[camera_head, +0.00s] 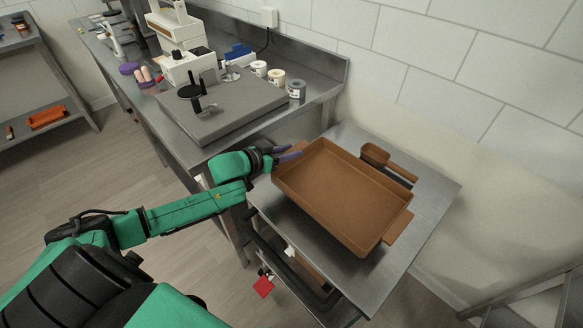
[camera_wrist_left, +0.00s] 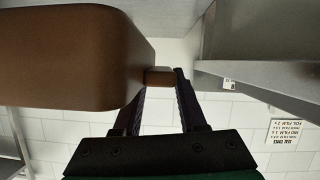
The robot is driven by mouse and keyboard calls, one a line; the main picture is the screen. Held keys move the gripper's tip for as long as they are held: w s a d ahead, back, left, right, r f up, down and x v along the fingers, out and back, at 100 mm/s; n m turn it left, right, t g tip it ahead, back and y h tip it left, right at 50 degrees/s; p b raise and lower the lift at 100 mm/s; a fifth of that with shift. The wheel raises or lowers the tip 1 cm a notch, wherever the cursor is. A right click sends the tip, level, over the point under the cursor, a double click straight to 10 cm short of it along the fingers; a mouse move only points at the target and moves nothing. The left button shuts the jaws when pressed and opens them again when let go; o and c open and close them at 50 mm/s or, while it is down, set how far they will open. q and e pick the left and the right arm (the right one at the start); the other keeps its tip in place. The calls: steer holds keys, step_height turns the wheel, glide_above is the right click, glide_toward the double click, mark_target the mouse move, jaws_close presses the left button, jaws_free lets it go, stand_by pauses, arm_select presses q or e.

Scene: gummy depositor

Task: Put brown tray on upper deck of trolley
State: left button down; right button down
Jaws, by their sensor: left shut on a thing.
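The brown tray (camera_head: 340,190) is a shallow rectangular pan with a handle at each end. It lies over the upper deck of the trolley (camera_head: 428,205), its open side up. I cannot tell whether its base touches the deck. My left gripper (camera_head: 288,154) is shut on the tray's handle at the bench-side end. In the left wrist view, the fingers (camera_wrist_left: 161,84) close around the small brown handle (camera_wrist_left: 160,76), and the tray's side wall (camera_wrist_left: 70,60) fills the upper left. The far handle (camera_head: 398,226) is free. My right gripper is not in view.
A brown scoop (camera_head: 376,155) lies on the deck behind the tray, close to its rim. The steel bench (camera_head: 210,150) stands left of the trolley, with a machine (camera_head: 190,65) and several jars. A tiled wall is behind. A red tag (camera_head: 263,287) shows low beside the trolley.

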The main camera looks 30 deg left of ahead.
mark_target(290, 167)
arm_select(q)
step_height(290, 167, down, 7)
steer(key=shift+r+b, duration=0.1)
steer(key=shift+b, duration=0.2)
steer(key=shift+c, duration=2.3)
jaws_free()
steer(key=shift+r, duration=0.15)
steer(key=p+v, duration=0.2)
steer(key=v, duration=1)
